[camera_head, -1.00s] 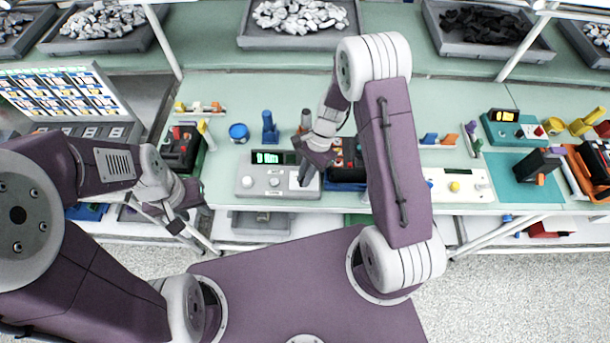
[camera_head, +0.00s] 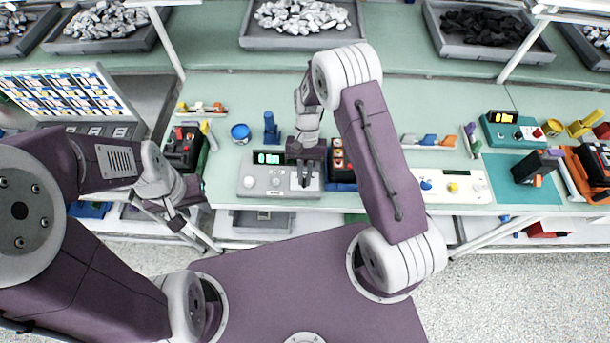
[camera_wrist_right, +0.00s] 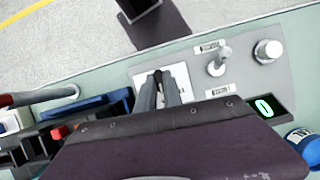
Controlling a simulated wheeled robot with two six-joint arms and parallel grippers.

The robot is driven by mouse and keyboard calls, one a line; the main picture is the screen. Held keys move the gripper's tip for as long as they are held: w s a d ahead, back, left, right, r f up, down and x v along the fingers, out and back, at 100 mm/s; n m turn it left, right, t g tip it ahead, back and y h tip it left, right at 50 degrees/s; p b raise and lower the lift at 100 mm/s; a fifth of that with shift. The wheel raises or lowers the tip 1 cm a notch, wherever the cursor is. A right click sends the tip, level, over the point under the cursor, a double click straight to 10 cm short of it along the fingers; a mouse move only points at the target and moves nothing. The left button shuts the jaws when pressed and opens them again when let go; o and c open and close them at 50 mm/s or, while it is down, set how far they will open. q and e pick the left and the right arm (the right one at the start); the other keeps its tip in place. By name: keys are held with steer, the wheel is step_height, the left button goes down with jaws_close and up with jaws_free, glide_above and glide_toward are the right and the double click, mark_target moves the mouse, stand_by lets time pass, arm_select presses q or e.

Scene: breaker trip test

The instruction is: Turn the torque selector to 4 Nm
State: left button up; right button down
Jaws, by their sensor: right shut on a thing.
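A grey control box (camera_head: 258,192) stands near the front edge of the bench. It has a lit green display (camera_head: 268,158), small knobs and a white plate (camera_head: 314,184) at its right end. My right gripper (camera_head: 304,183) points down over this plate. In the right wrist view the two dark fingers (camera_wrist_right: 164,80) are close together over the white plate (camera_wrist_right: 184,79), shut on the torque selector, which they hide almost wholly. The display (camera_wrist_right: 266,106) seems to read 0. My left gripper (camera_head: 180,218) hangs at the left, clear of the box; its opening is unclear.
A box with orange-red buttons (camera_head: 338,160) stands close to the right of the grey box. A blue round can (camera_head: 240,133) and a blue stand (camera_head: 271,128) are behind it. A white panel (camera_head: 470,188) lies further right. Open bench shows behind the grey box.

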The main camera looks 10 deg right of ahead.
steer(key=shift+w+r+n, duration=0.1)
steer(key=shift+w+n, duration=0.1)
steer(key=shift+n, duration=0.2)
steer(key=c, duration=1.5)
jaws_free()
steer(key=shift+s, duration=0.1)
steer(key=shift+w+r, duration=0.2)
steer(key=shift+r, duration=0.1)
steer(key=b+v, duration=0.1)
steer(key=v, duration=0.7)
steer(key=shift+a+r+b, duration=0.1)
steer(key=shift+r+b, duration=0.1)
steer(key=shift+b, duration=0.1)
